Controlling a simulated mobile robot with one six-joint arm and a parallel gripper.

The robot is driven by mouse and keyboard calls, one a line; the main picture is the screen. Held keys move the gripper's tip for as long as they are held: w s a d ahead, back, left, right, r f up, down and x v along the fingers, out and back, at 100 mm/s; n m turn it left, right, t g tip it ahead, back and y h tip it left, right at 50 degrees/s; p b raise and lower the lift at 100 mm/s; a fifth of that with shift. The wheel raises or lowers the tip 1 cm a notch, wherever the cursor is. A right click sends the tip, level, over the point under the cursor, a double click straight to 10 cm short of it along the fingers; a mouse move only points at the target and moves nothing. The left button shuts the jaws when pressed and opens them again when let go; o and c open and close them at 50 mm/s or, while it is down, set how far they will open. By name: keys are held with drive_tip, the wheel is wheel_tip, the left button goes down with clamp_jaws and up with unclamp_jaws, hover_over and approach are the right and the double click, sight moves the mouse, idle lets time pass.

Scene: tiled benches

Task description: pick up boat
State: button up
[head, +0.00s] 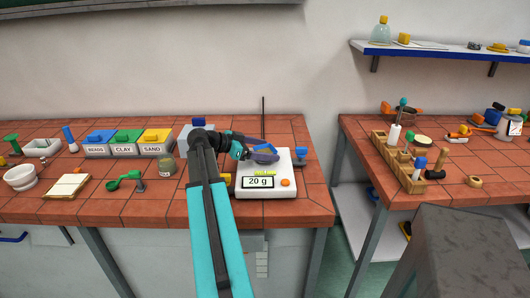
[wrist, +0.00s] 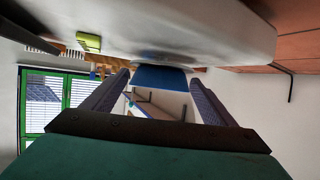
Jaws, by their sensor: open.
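A small blue boat (head: 269,147) appears to sit on the pan of the white scale (head: 246,191), whose display reads 20 g. My gripper (head: 272,150) is open over the scale, with a dark finger on either side of the boat. In the wrist view the boat (wrist: 160,77) shows as a blue block between the two fingertips, against the pale body of the scale (wrist: 235,38). The fingers look apart from each other, and I cannot tell whether either touches the boat. Part of the boat is hidden by the fingers in the head view.
A blue-topped item (head: 300,153) stands close to the scale's right side. A thin dark rod (head: 263,118) rises behind it. A jar (head: 166,164) and the sand bin (head: 156,141) are to the left. A gap separates this bench from the right bench (head: 455,190).

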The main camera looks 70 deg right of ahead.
drive_tip(key=c, duration=1.2)
drive_tip(key=shift+r, duration=0.1)
drive_tip(key=shift+r+b, duration=0.85)
drive_tip(key=shift+r, duration=4.05)
